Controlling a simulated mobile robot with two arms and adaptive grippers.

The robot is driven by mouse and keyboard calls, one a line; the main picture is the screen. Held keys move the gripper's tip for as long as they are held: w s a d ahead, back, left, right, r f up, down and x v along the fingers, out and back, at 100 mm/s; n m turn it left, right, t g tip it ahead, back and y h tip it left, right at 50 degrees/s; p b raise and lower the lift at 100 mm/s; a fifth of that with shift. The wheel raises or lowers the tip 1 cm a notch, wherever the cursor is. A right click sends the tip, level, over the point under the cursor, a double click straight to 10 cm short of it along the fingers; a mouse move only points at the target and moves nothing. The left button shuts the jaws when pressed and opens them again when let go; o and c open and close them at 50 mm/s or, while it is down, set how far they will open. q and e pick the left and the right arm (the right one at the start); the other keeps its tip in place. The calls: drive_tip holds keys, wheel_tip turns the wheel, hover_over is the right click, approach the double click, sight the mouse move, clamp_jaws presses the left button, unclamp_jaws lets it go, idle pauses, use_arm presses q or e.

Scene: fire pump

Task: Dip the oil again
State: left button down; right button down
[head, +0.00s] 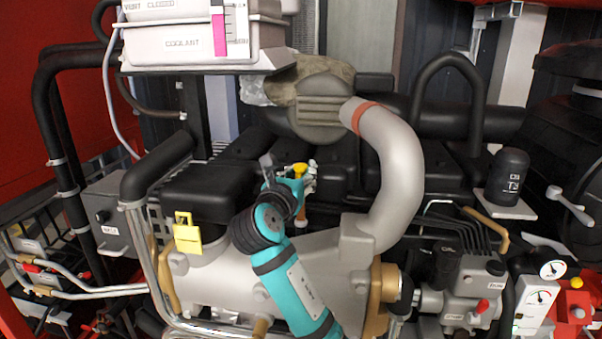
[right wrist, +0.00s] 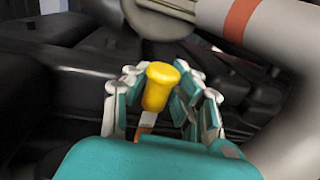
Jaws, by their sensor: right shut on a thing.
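The oil dipstick shows its yellow handle (head: 299,169) in the middle of the head view, at the engine. In the right wrist view the same yellow knob (right wrist: 161,84) stands between the fingers, with a paler stem and an orange part below it. My right gripper (head: 303,183) is shut on the dipstick, just under the top of the knob; it also shows in the right wrist view (right wrist: 161,100). How far the stem sits in its tube is hidden by the fingers and my teal arm. My left gripper is not in view.
A large grey curved pipe (head: 402,165) with a red band rises right of the gripper. A black cover with a yellow tag (head: 187,233) is to the left. The white coolant tank (head: 190,45) stands above. Gauges (head: 541,297) are at lower right.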

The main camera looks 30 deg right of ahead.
sight(300, 220)
wheel_tip(300, 220, down, 9)
drive_tip(key=shift+a+f, duration=0.1)
drive_tip(key=shift+f, duration=0.05)
drive_tip(key=c, duration=1.6)
unclamp_jaws()
drive_tip(key=o, duration=0.5)
drive_tip(key=shift+s+a+r, duration=0.1)
drive_tip(key=shift+r, duration=0.1)
drive_tip(key=v, duration=1.2)
